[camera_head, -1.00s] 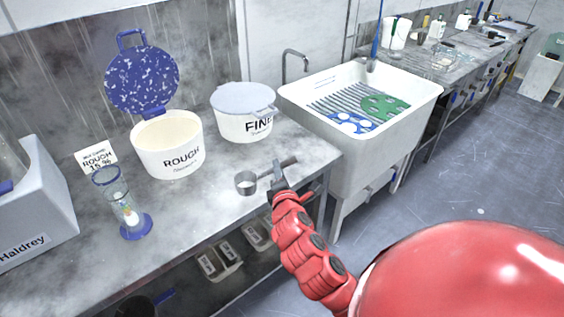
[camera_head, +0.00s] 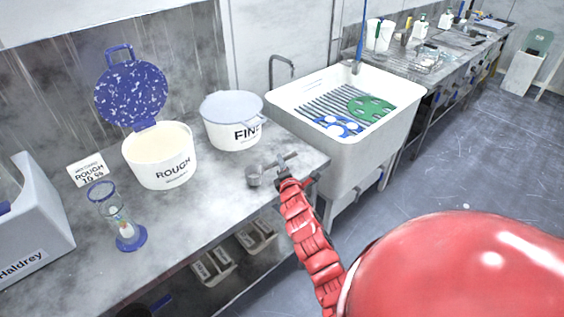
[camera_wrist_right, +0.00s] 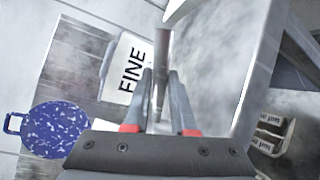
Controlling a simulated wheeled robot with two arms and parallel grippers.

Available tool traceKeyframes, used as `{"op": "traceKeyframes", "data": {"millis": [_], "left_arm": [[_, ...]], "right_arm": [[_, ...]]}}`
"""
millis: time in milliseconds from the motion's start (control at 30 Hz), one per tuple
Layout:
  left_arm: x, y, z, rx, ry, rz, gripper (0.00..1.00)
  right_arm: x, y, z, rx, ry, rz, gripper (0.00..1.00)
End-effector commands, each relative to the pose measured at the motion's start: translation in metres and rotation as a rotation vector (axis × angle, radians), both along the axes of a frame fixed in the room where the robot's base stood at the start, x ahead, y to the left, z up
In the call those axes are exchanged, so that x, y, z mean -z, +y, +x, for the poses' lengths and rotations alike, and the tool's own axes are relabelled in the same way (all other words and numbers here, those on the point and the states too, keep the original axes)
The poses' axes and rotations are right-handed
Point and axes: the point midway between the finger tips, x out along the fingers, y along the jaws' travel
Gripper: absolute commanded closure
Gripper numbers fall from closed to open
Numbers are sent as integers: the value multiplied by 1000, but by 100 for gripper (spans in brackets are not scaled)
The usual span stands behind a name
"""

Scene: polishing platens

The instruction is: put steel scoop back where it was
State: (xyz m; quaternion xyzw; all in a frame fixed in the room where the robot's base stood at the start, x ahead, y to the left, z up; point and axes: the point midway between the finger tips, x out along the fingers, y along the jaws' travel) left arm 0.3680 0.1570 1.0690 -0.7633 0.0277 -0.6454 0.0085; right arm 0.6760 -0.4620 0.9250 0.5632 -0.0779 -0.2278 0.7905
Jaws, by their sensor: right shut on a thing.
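The steel scoop (camera_head: 254,178) is a small metal cup with a straight handle, over the grey bench near its right front edge. My right gripper (camera_head: 284,172) is shut on the scoop's handle. The handle's end sticks out past the fingers toward the sink. In the right wrist view the handle (camera_wrist_right: 162,60) lies between the two fingers (camera_wrist_right: 160,85); the cup is hidden there. I cannot tell for sure whether the cup touches the bench. My left gripper is not in view.
An open white ROUGH tub (camera_head: 160,170) with a speckled blue lid (camera_head: 131,88) stands behind left, beside a closed FINE tub (camera_head: 232,132). A glass cylinder (camera_head: 120,220) on a blue base stands at left. A white sink (camera_head: 370,135) adjoins on the right. The bench's front middle is clear.

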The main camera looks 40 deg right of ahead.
Motion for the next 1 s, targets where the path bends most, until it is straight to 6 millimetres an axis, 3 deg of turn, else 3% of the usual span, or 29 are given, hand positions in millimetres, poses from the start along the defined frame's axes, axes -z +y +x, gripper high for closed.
{"op": "traceKeyframes", "data": {"millis": [367, 400, 567, 1000], "left_arm": [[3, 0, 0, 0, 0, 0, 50], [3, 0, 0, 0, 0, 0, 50], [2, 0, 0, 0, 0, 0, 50], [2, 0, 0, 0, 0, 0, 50]], "right_arm": [[5, 1, 0, -2, -1, -1, 100], [6, 0, 0, -1, -1, -2, 74], [4, 0, 0, -1, -2, -1, 46], [2, 2, -5, 1, 1, -2, 46]]}}
